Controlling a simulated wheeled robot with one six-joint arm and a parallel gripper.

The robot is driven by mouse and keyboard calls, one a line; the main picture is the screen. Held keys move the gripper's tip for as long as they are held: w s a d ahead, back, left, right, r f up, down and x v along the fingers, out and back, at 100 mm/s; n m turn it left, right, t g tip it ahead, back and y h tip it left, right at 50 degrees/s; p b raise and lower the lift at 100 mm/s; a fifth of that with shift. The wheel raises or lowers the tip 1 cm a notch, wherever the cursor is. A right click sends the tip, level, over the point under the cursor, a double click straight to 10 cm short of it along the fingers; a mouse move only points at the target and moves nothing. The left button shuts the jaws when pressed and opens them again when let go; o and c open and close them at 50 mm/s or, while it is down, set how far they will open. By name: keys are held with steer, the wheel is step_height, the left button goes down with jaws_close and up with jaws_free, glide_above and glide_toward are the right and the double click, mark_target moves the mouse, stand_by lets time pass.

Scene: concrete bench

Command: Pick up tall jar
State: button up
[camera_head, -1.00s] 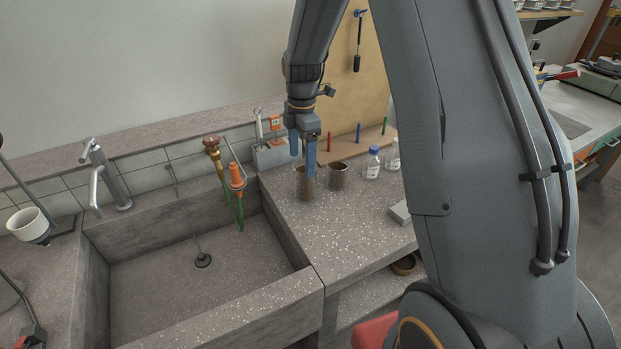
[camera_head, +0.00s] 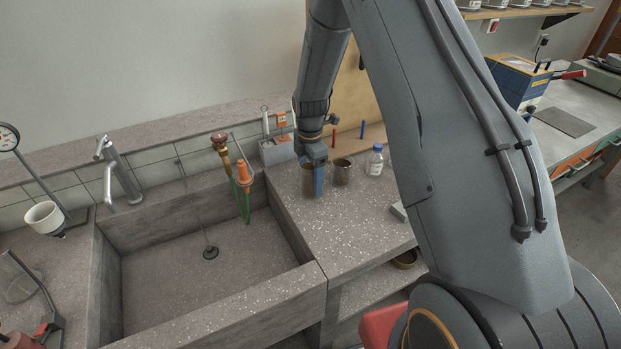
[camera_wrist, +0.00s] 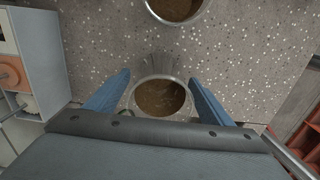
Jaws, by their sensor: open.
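The tall jar, a glass jar with brown contents, stands on the speckled bench right of the sink. In the head view the jar (camera_head: 308,182) is partly hidden by my gripper (camera_head: 319,180), which is lowered around it. In the wrist view the jar (camera_wrist: 160,98) sits with its open rim between the two blue fingers of my gripper (camera_wrist: 158,88). The fingers are apart, one on each side, with small gaps to the rim. A second similar jar (camera_head: 342,171) stands just to the right; it also shows at the top of the wrist view (camera_wrist: 175,8).
A blue-capped bottle (camera_head: 375,162) stands right of the jars. A grey caddy (camera_head: 277,150) is behind, at the wall. The sink (camera_head: 210,250) with hose and taps lies to the left. The bench front (camera_head: 345,235) is clear.

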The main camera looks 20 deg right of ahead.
steer(key=shift+c, duration=0.3)
steer(key=c, duration=1.2)
steer(key=shift+o, duration=0.2)
